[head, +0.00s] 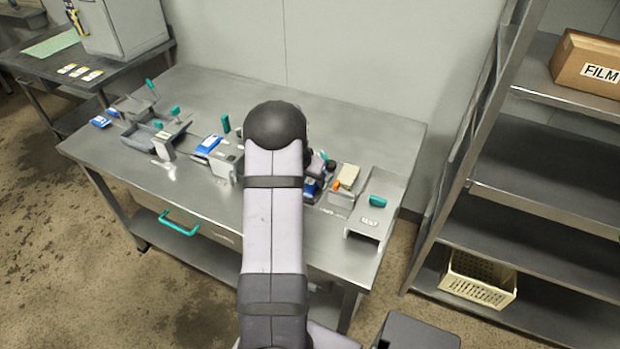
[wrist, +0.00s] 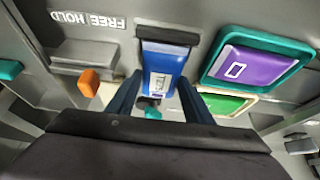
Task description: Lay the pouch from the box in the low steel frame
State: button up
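In the wrist view, a blue pouch-like pack (wrist: 165,62) with a white label lies between the two dark fingers of my gripper (wrist: 160,82). The fingers stand apart on either side of it, and I see no clear grip on it. A dark edge runs along one end of the pack. In the head view my arm hides the gripper; some blue (head: 310,187) shows just right of the arm. A low steel frame-like tray (head: 158,143) with teal handles stands on the left of the bench. I cannot tell for certain which item is the box.
A purple panel in a teal surround (wrist: 257,65) and a green one (wrist: 228,104) lie close beside the gripper. The steel bench (head: 360,130) is clear at the back right.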

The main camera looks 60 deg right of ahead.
jog(key=o, duration=0.4)
jog(key=shift+r, duration=0.2)
jog(key=b+v, duration=0.1)
jog(key=v, duration=1.1)
